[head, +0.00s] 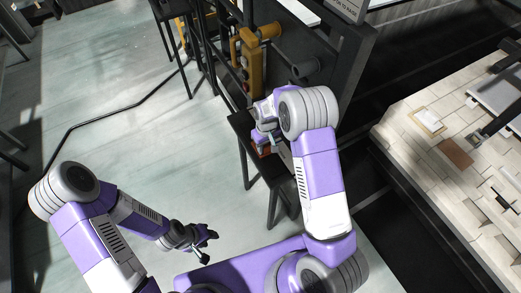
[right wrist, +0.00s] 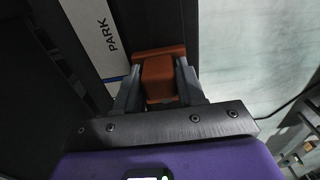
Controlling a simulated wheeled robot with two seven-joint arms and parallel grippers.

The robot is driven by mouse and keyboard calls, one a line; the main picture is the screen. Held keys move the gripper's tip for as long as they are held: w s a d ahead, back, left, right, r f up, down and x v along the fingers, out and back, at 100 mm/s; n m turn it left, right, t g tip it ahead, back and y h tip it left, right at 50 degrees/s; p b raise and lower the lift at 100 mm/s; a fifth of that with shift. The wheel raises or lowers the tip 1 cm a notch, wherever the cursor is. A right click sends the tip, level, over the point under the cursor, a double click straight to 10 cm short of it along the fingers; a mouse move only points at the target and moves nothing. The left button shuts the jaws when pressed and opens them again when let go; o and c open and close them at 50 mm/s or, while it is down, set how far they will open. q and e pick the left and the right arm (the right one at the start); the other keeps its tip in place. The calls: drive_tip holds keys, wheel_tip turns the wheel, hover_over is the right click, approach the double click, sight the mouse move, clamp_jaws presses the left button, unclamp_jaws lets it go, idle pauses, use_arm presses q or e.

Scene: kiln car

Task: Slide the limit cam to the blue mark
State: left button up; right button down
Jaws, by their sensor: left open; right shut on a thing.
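The limit cam, an orange-brown block (right wrist: 158,78), sits between the two fingers of my right gripper (right wrist: 160,88) in the right wrist view. The fingers are shut on its raised part, and its wider base shows behind. A white strip (right wrist: 98,32) marked PARK runs beside it on the left. A thin bluish line, perhaps the blue mark, shows at the strip's lower end, close to the left finger. In the head view my right gripper (head: 264,136) is at the dark stand, with a bit of orange under it. My left gripper (head: 204,240) is open and empty above the floor.
A dark bench-like frame (head: 240,122) with legs stands under my right gripper. A yellow post-like fitting (head: 250,62) rises behind it. The kiln car's pale brick deck (head: 455,185) with loose pieces lies to the right. The floor at left is mostly clear, with a dark cable (head: 105,118).

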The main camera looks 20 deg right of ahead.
drive_tip(key=shift+s+d, duration=0.1)
drive_tip(key=shift+s, duration=0.15)
drive_tip(key=c, duration=0.8)
unclamp_jaws()
drive_tip(key=shift+o, duration=0.2)
wheel_tip(320, 180, up, 8)
drive_tip(key=shift+f+p, duration=0.2)
drive_tip(key=shift+p, duration=0.15)
